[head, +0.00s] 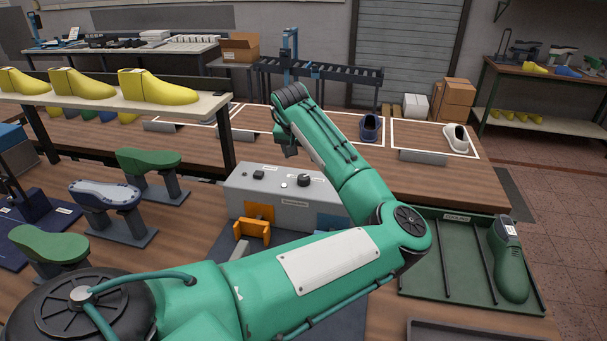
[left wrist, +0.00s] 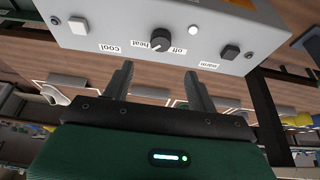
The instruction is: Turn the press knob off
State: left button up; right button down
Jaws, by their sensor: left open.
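The press (head: 262,205) is a light grey box with a sloping control face, left of my left forearm in the head view. Its round black knob (left wrist: 160,40) has the labels "heat" and "off" beside it, with "cool" and "warm" further out. The knob's pale mark seems to lie on the "heat" side. The knob also shows in the head view (head: 303,180). My left gripper (left wrist: 159,72) is open and empty, its fingers pointing at the face on either side of the knob, apart from it. In the head view the gripper's tips are hard to make out. My right gripper is not in view.
A white button (left wrist: 193,30) and a black switch (left wrist: 229,52) sit near the knob. Yellow lasts (head: 160,87) stand on a raised shelf at left. Green lasts (head: 150,160) stand on posts. A green tray (head: 420,285) lies at right.

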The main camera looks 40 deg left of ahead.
aim_at(303, 177)
pick_arm(q)
jog(key=p+x, duration=0.2)
jog(key=x, duration=0.9)
jog(key=shift+r+p, duration=0.1)
jog(key=shift+p, duration=0.2)
jog(key=shift+w+f, duration=0.1)
jog(key=shift+f, duration=0.15)
jog(key=shift+a+f, duration=0.1)
jog(key=shift+f, duration=0.1)
jog(key=shift+c, duration=0.2)
jog(key=c, duration=1)
jog(key=shift+o, duration=0.2)
